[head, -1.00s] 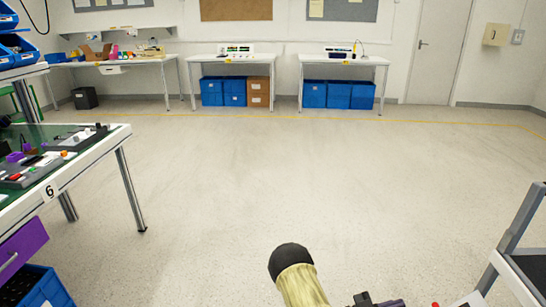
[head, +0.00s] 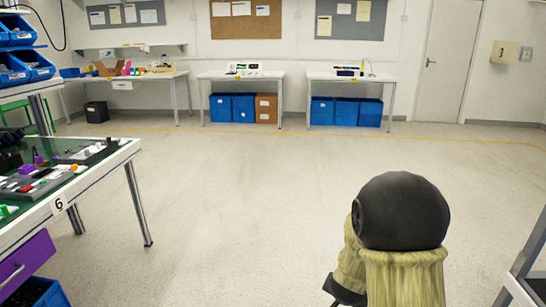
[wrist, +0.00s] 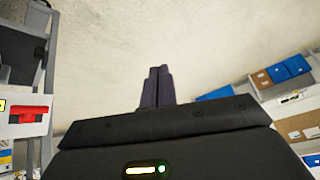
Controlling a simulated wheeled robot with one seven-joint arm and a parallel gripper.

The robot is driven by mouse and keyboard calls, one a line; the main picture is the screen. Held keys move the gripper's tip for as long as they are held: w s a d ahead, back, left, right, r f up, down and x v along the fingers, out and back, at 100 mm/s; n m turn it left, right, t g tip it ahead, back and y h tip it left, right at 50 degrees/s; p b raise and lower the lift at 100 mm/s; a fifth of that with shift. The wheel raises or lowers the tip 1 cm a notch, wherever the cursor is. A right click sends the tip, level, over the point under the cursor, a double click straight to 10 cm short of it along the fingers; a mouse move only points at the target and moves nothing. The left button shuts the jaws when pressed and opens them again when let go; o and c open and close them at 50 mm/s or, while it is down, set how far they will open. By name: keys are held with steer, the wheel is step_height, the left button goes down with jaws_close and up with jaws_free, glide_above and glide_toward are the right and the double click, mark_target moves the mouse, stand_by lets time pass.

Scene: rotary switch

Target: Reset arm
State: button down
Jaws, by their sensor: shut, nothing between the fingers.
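My gripper shows in the wrist view (wrist: 158,86). Its two dark fingers are together with nothing between them, against the pale floor. In the head view my arm rises at the lower right, with a black rounded joint and a yellowish cover; the fingertips cannot be made out there. The workbench marked 6 (head: 95,182) stands at the left of the head view, with switch panels (head: 42,181) on its green top. My gripper is apart from the bench and touches nothing that I can see.
Open floor (head: 230,210) fills the middle. Far tables (head: 240,75) stand along the back wall with blue bins (head: 345,111) below. A grey metal frame (head: 525,260) is at the right edge. A red object (wrist: 28,114) shows at the left of the wrist view.

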steer(key=s+a+r+n+g+y, duration=0.15)
steer(key=s+r+n, duration=0.25)
steer(key=s, duration=0.5)
steer(key=s+a+r+n+g+y, duration=0.1)
steer(key=s+a+r+n+g, duration=0.15)
steer(key=s, duration=0.65)
steer(key=w+p+v, duration=0.3)
steer(key=p+v, duration=1.2)
steer(key=p, duration=0.1)
steer(key=w+r+p+v, duration=0.1)
steer(key=w+p+v, duration=0.2)
steer(key=p+v, duration=1.2)
steer(key=shift+w+a+r+p, duration=0.3)
steer(key=shift+w+r, duration=0.25)
steer(key=shift+r, duration=0.3)
